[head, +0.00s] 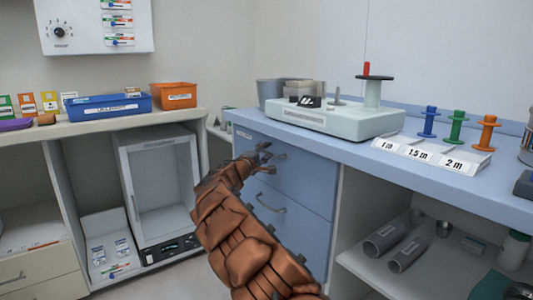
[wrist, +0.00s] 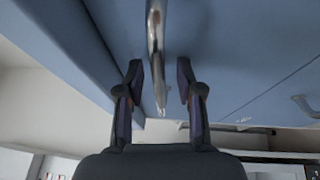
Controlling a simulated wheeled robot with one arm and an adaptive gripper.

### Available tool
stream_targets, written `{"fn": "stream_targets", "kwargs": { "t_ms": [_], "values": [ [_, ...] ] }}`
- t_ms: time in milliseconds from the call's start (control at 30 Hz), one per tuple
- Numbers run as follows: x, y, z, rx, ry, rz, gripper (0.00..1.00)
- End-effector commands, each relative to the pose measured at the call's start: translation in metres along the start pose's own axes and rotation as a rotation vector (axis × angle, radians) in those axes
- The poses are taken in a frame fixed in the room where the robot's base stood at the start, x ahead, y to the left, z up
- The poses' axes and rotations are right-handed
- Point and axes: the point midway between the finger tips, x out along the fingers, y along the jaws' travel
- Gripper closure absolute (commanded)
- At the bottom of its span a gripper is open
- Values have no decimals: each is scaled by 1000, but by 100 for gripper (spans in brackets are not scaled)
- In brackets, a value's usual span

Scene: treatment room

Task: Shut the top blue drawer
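The top blue drawer (head: 310,180) is the upper front of the blue cabinet under the counter. Its metal handle (head: 277,156) is partly hidden by my gripper. How far the drawer stands out is hard to tell. My gripper (head: 266,153) is at the drawer's front, by the handle. In the wrist view, the drawer front (wrist: 185,35) fills the upper part, and the bar handle (wrist: 156,45) runs down between my two fingers (wrist: 160,95). The fingers are apart, one on each side of the bar, with gaps showing. My arm hides part of the cabinet front.
A lower drawer with its own handle (head: 270,204) is beneath. The blue counter (head: 345,150) above carries a pale device (head: 350,120) and colored spools. Open shelves with grey rolls (head: 385,240) are at right. A white open-fronted cabinet (head: 165,185) stands at left.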

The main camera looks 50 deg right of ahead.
Motion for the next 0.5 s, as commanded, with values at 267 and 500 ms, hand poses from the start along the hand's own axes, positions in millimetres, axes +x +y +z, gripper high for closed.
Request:
{"fn": "stream_targets", "kwargs": {
  "t_ms": [267,500],
  "values": [
    [-10,1,0,-3,0,1,64],
    [-40,1,-1,-3,1,3,64]
  ]
}}
